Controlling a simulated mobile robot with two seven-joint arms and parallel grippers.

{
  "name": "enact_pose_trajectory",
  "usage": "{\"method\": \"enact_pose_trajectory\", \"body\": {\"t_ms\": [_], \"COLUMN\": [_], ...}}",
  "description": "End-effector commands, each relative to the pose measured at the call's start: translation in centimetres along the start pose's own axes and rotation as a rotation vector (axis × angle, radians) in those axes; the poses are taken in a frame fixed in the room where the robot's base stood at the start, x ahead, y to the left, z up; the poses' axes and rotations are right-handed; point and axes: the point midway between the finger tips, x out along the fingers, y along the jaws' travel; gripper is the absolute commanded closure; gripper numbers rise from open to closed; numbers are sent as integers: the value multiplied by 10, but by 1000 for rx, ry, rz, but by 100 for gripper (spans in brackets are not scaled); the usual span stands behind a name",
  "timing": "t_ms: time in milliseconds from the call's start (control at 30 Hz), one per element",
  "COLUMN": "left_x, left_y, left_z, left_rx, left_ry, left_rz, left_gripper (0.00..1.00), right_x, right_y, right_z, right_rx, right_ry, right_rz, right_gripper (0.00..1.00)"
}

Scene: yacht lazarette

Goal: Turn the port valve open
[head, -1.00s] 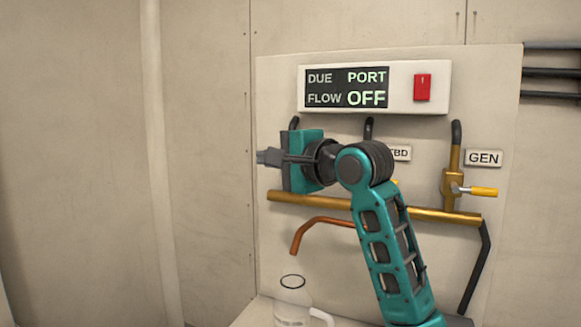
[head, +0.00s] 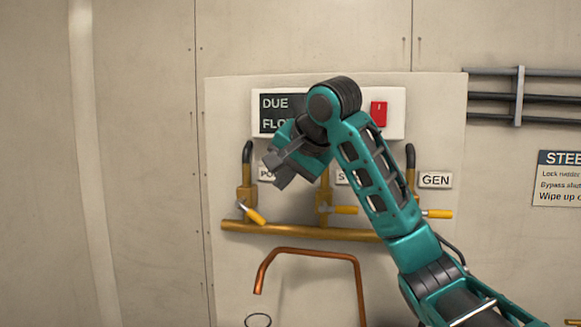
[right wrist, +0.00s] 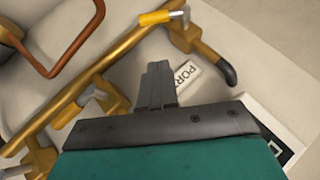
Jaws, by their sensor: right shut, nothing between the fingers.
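The port valve (head: 246,196) is the leftmost brass valve on the wall panel, with a dark hose above it. Its yellow handle (head: 256,216) slants down to the right. My right gripper (head: 277,176) is shut and empty, above and right of that handle and apart from it, partly covering the port label (head: 265,173). In the right wrist view the shut fingers (right wrist: 158,70) are beside the label (right wrist: 187,77), with the port valve (right wrist: 183,37) and its handle (right wrist: 155,18) beyond. The display (head: 280,102) shows "DUE" and "FLO"; my arm hides the rest. My left gripper is out of view.
Two more valves have level yellow handles: the middle one (head: 344,210) and the GEN one (head: 436,214). A brass pipe (head: 290,231) runs below all three. A bent copper pipe (head: 310,252) hangs lower. A red switch (head: 379,112) is beside the display. Bare wall is at left.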

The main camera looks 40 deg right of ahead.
Motion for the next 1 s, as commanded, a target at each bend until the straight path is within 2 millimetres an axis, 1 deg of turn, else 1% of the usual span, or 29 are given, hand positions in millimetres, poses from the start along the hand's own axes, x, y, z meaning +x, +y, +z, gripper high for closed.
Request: {"method": "enact_pose_trajectory", "body": {"t_ms": [33,167,200,300,533,1000], "left_x": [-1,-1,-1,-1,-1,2], "left_y": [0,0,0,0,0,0], "left_z": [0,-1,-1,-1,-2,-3], "left_rx": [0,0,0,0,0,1], "left_ry": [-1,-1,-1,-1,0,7], "left_rz": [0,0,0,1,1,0], "left_gripper": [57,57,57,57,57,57], "right_x": [12,38,44,54,66,68], "right_y": [1,1,1,1,0,1], "right_z": [0,0,3,15,27,28], "right_rx": [1,1,-2,-2,0,11], "right_ry": [0,-1,0,1,2,2], "right_rz": [6,5,4,2,0,-15], "right_gripper": [100,100,100,100,100,100]}}
